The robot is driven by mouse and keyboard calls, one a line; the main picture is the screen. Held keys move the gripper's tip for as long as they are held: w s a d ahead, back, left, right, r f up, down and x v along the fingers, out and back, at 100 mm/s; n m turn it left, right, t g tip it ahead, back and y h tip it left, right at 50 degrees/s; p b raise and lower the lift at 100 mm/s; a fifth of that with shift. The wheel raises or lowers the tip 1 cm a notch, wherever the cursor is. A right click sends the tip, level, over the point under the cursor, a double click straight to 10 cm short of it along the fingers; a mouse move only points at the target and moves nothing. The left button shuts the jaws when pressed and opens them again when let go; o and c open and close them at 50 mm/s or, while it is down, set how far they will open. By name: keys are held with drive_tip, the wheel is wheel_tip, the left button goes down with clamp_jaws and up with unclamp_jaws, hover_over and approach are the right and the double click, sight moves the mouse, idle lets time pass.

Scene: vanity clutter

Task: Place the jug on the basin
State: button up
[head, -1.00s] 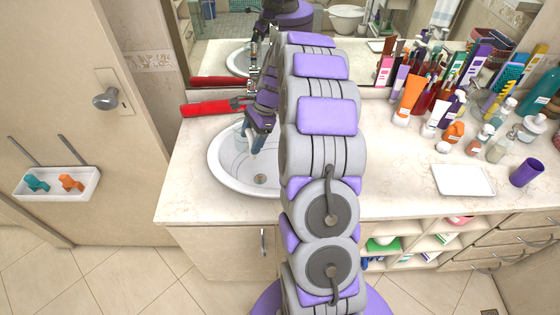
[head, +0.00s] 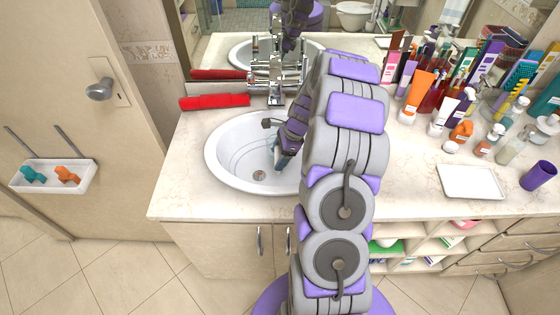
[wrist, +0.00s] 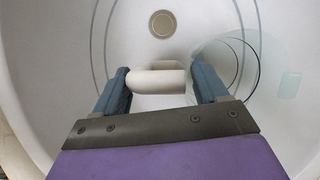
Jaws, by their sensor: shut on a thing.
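The basin (head: 222,165) is a white oval bowl set in the marble counter, with a drain at its bottom. My gripper (head: 279,158) reaches down inside the right part of the basin. In the wrist view my gripper (wrist: 160,85) is shut on a pale, rounded piece that looks like the handle of the jug (wrist: 158,78). A faint clear curved shape right of it may be the jug's see-through body. The basin and its drain fill the background there. I cannot tell whether the jug touches the basin. My arm hides the basin's right edge.
A chrome faucet (head: 275,80) stands behind the basin, with a red rolled towel (head: 214,101) to its left. Several bottles and tubes crowd the counter's right back. A white tray (head: 470,182) and a purple cup (head: 538,176) lie nearer the front. Counter left of the basin is clear.

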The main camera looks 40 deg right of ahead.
wheel_tip(320, 180, down, 3)
drive_tip(key=shift+a+r+b, duration=0.15)
drive_tip(key=shift+r+b, duration=0.05)
drive_tip(key=shift+b, duration=0.15)
drive_tip(key=o, duration=1.4)
drive_tip(key=shift+d, duration=0.4)
drive_tip(key=shift+a, duration=0.3)
